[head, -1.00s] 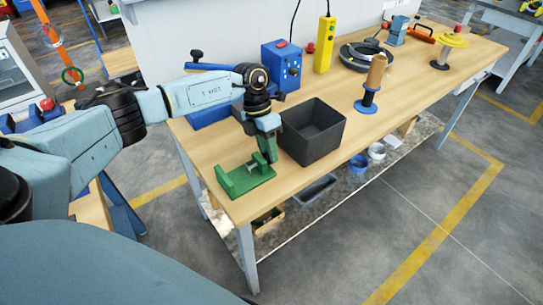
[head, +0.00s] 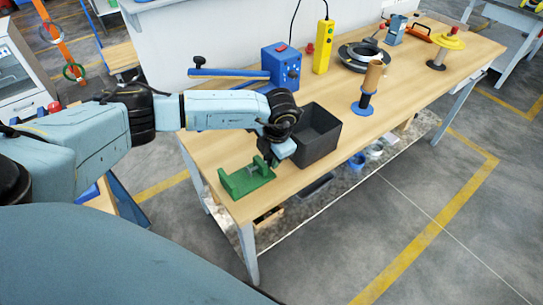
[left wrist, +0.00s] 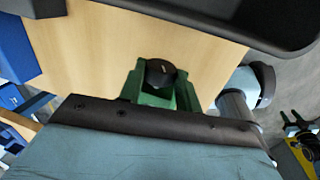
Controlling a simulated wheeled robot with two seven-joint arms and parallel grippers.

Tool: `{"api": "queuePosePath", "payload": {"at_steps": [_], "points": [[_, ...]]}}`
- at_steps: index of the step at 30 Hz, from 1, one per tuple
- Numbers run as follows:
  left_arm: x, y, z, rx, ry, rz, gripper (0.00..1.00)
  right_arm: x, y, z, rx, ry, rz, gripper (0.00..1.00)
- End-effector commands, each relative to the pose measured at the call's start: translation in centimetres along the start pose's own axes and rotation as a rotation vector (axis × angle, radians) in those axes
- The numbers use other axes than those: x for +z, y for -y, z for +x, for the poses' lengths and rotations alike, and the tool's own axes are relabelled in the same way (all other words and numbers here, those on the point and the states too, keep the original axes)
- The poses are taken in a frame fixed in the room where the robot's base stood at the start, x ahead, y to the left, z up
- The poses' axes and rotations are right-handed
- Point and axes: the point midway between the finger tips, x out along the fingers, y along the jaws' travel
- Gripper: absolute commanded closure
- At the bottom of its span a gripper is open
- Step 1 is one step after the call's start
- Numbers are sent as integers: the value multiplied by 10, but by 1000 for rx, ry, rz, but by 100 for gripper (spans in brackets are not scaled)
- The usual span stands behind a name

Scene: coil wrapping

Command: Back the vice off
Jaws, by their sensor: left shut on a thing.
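The green vice (head: 236,185) sits at the near left corner of the bench, with two upright jaws and a gap between them. It also shows in the left wrist view (left wrist: 187,97), with a round black knob (left wrist: 160,73) at its end. My left gripper (head: 268,160) is at the vice's right end, by the knob, and is shut on it. The fingertips are small and partly hidden by my wrist, so the exact grip is hard to see. My right gripper is in neither view.
A black bin (head: 318,148) stands close to the right of my left gripper. A blue box (head: 281,66) and a yellow pendant (head: 323,47) stand behind. A wooden-topped spool (head: 367,90) is farther right. Bare bench lies in front of the bin.

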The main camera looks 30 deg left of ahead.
Motion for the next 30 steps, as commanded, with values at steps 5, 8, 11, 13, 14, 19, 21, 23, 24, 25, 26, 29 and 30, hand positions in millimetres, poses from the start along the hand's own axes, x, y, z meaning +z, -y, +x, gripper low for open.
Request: {"api": "queuePosePath", "payload": {"at_steps": [5,8,11,13,14,19,21,23,24,25,26,29,30], "points": [[-2,3,1,87,-6,0,81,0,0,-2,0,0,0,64],[-2,3,2,89,-6,-1,81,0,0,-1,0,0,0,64],[-2,3,2,88,-6,-1,81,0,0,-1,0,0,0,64],[-2,4,2,98,-7,1,81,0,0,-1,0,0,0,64],[-2,4,2,113,-7,3,81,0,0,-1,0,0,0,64],[-1,10,4,286,-6,6,81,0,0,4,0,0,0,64],[-2,12,6,354,-7,6,81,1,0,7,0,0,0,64],[-2,12,5,391,-8,3,81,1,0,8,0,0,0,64],[-2,11,5,405,-7,2,81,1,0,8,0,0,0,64],[-2,11,5,410,-7,2,81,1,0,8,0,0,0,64],[-2,11,4,411,-7,1,81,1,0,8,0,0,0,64],[-2,11,4,409,-8,1,81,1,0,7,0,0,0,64],[-2,11,4,408,-8,1,65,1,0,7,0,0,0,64]]}}
